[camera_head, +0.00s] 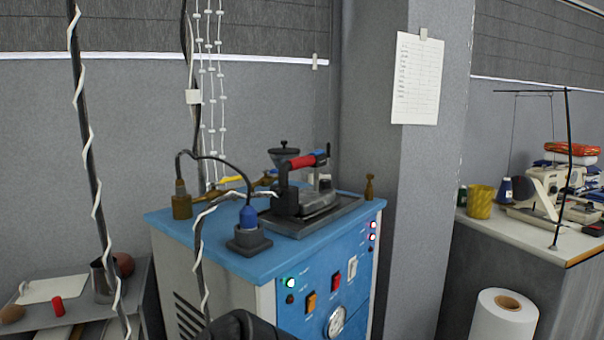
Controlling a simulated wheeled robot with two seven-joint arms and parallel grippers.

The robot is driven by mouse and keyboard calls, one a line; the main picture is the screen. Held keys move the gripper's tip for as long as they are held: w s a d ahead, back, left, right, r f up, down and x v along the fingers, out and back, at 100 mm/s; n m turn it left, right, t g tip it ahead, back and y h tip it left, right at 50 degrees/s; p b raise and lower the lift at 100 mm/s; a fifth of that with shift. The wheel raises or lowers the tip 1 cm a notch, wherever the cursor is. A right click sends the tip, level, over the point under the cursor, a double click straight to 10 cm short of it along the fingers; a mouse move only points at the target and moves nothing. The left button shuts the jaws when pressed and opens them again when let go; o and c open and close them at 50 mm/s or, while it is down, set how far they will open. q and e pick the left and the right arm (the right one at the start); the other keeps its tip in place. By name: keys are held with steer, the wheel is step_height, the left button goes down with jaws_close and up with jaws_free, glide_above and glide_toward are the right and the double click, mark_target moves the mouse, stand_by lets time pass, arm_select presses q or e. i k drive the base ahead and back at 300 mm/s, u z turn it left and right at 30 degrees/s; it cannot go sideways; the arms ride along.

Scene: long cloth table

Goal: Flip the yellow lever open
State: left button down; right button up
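The yellow lever (231,179) is a short, flat bar on the brass pipe fitting (263,183) at the back of the blue machine top (170,224). It looks roughly level and lies behind the black cable. Its pivot is small and partly covered, so I cannot tell its exact setting. Neither of my grippers shows. A dark rounded shape at the bottom edge may be part of my arm, but no fingers are visible.
A black iron with a red handle (303,161) rests on a dark tray (335,213) right of the lever. A blue plug (248,216) and a brass valve (181,203) stand nearby. A wrapped cable (197,252) hangs in front. A sewing table (535,238) is at the right.

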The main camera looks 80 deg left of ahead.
mark_target(235, 179)
steer(key=u, duration=1.95)
